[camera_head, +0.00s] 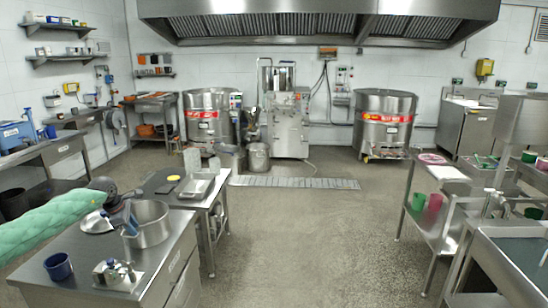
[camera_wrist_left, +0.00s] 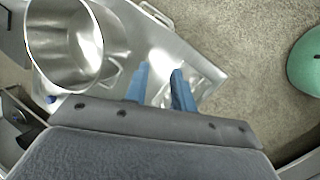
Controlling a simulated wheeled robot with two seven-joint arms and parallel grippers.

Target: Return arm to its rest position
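My left arm comes in from the left in the head view, with a green padded sleeve. Its gripper (camera_head: 130,219) is above the near metal table (camera_head: 178,262), in front of or beside a steel pot (camera_head: 153,235). In the left wrist view, the two blue fingers of the left gripper (camera_wrist_left: 160,84) stand apart, with nothing held between them. The pot (camera_wrist_left: 65,60) is at the upper left there, apart from the fingers. My right gripper is not seen in either view.
A dark blue mug (camera_head: 58,267) and a small metal device (camera_head: 117,273) stand on the near table. A second table (camera_head: 210,200) behind holds a tray. Steel shelving (camera_head: 450,205) stands at the right. The middle floor (camera_head: 300,235) is clear.

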